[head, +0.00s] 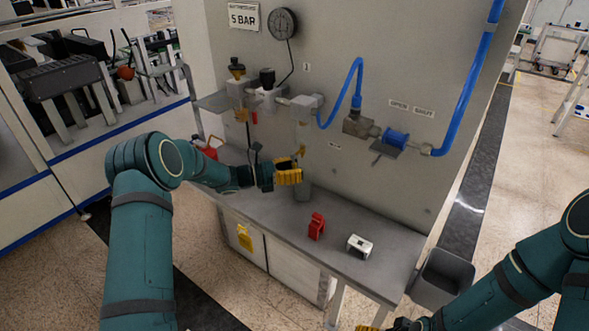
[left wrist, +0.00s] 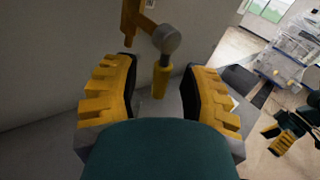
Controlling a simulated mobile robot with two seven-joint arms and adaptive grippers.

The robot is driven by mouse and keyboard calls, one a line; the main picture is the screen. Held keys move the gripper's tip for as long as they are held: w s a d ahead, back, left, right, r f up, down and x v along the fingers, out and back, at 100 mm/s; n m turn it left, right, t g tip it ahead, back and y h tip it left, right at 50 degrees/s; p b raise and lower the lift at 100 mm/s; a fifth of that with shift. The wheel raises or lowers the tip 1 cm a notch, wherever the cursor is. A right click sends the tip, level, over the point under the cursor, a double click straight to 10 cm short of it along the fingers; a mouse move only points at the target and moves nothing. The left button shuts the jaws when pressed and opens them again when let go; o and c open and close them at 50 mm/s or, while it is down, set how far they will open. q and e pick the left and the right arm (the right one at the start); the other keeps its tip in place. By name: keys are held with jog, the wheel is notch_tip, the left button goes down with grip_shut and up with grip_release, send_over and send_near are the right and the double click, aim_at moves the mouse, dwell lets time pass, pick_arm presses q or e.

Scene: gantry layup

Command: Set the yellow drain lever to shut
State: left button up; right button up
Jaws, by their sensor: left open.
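The yellow drain lever (head: 301,151) is on the piping at the wall panel, above a grey cup. In the left wrist view its yellow handle (left wrist: 160,80) hangs down from a grey round pivot, between my open fingers. My left gripper (head: 288,174) is just below and left of the lever in the head view; it also shows in the left wrist view (left wrist: 165,95), open, with a gap on either side of the handle. My right gripper (head: 385,327) is at the bottom edge of the head view, mostly cut off. It also shows small in the left wrist view (left wrist: 280,137).
A grey bench (head: 345,268) runs below the panel, with a red block (head: 317,226) and a white-and-grey box (head: 360,246) on it. A blue hose (head: 357,80) and a blue fitting (head: 396,137) are to the right. A grey bin (head: 443,279) stands on the floor.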

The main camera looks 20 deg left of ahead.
pick_arm(q)
jog(key=shift+c, duration=0.3)
grip_shut()
